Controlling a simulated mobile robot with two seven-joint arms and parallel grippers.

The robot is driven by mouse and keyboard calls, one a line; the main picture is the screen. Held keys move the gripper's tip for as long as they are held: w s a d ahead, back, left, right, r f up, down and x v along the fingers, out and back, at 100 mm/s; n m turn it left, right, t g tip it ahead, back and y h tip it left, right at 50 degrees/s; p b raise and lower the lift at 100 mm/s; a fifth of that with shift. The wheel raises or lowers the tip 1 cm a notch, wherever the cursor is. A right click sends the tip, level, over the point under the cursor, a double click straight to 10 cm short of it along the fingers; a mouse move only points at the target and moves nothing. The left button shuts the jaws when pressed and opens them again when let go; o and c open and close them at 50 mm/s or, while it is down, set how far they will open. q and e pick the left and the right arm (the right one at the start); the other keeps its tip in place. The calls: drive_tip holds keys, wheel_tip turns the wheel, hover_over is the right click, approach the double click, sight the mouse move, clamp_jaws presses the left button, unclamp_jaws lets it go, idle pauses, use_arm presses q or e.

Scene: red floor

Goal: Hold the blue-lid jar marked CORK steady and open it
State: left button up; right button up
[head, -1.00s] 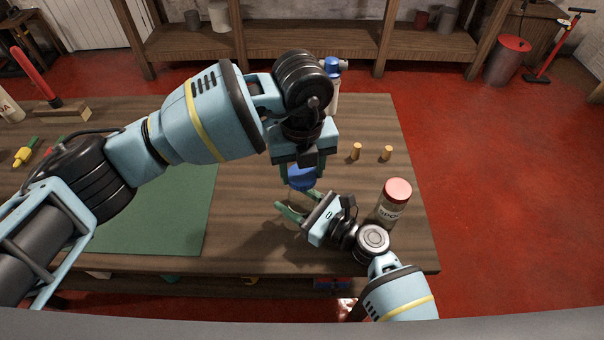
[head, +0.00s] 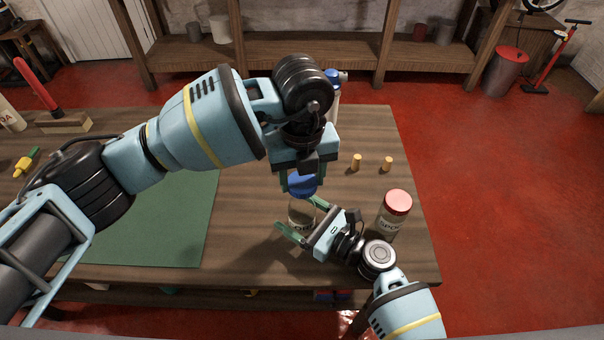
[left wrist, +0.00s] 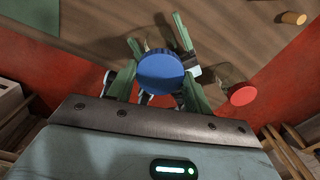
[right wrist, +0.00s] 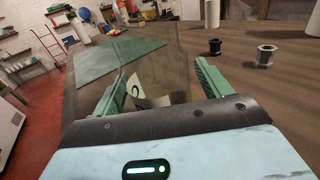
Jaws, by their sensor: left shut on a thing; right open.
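The jar (head: 302,214) is clear glass with a blue lid (head: 302,186); part of a pale label shows, its word partly hidden. My left gripper (head: 301,176) points down from above and is shut on the blue lid, which also shows between its fingers in the left wrist view (left wrist: 160,71). My right gripper (head: 296,218) is open, low beside the jar, fingers pointing toward it. In the right wrist view, the clear jar body and its label (right wrist: 149,95) appear between the open right fingers (right wrist: 163,86). Whether either finger touches the glass cannot be told.
A red-lid jar (head: 396,207) stands close to the right of my right gripper. Two small tan pegs (head: 356,162) stand behind it. A blue-topped bottle (head: 336,78) is partly hidden behind my left arm. A green mat (head: 170,230) covers the left of the wooden table (head: 240,235).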

use_arm(q)
drive_tip(key=shift+s+f+b, duration=0.15)
drive_tip(key=shift+f+b, duration=0.3)
drive_tip(key=shift+f, duration=0.5)
use_arm(e)
drive_tip(key=v, duration=1.1)
use_arm(q)
drive_tip(key=shift+d, duration=0.15)
